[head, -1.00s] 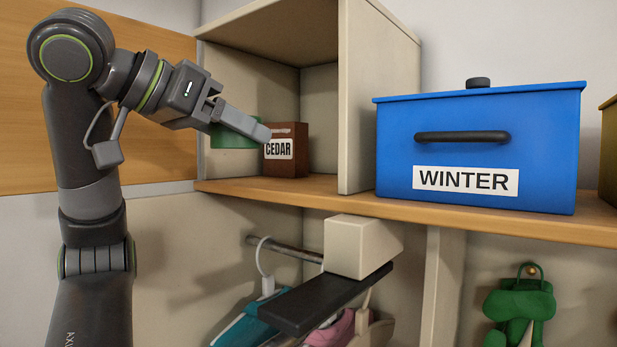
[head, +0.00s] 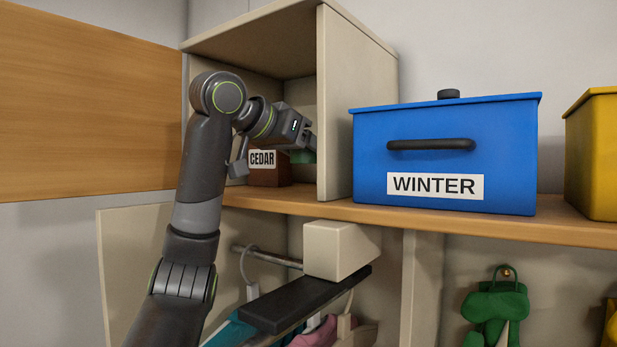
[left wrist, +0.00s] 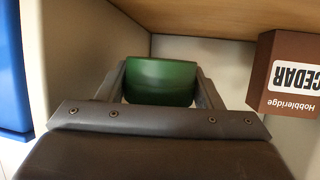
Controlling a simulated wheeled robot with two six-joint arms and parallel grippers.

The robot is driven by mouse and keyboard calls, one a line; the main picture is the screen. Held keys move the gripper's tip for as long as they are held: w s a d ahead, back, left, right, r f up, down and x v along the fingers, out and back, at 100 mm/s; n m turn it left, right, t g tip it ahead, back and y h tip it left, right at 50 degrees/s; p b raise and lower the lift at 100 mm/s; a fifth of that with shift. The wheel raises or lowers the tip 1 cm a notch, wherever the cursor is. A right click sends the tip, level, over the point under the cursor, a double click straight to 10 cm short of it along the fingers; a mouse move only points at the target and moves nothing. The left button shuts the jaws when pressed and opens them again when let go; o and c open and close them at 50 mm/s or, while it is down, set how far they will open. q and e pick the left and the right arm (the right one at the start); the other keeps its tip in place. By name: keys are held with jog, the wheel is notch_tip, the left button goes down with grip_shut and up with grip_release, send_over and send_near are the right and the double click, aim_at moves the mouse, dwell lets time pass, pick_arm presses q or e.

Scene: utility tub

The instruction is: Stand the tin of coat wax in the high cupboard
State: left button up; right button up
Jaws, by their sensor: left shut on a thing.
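The green tin (head: 304,156) is in the jaws of my left gripper (head: 308,144), inside the open high cupboard (head: 362,110). It is right of the cedar box, close to the cupboard's right wall, and mostly hidden in the head view. In the left wrist view the tin (left wrist: 160,82) sits between both fingers of the left gripper (left wrist: 162,85), with the cupboard's wooden floor (left wrist: 210,15) at the top of the picture. I cannot tell whether the tin touches that floor. My right gripper is not in view.
The brown CEDAR box (head: 270,168) stands on the cupboard floor, with a gap between it and the tin; it also shows in the left wrist view (left wrist: 290,75). The blue WINTER box (head: 445,155) stands right of the partition, and a yellow box (head: 595,150) farther right. Clothes hang below.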

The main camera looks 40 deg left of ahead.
aim_at(307, 195)
pick_arm(q)
jog(key=shift+s+a+f, duration=0.1)
jog(key=shift+a+f, duration=0.1)
jog(key=shift+f, duration=0.3)
jog(key=shift+s+a+f, duration=0.1)
jog(key=shift+a+f, duration=0.05)
jog(key=shift+f, duration=0.35)
jog(key=shift+w+d+f, duration=0.1)
jog(key=shift+d+f, duration=0.05)
jog(key=shift+f, duration=0.5)
jog(key=shift+w+d+f, duration=0.1)
jog(key=shift+d+f, duration=0.05)
jog(key=shift+f, duration=0.65)
jog(key=shift+a+f, duration=0.2)
jog(key=shift+f, duration=0.1)
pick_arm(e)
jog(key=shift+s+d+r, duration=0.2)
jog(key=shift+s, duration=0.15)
pick_arm(q)
jog(key=shift+w+d, duration=0.1)
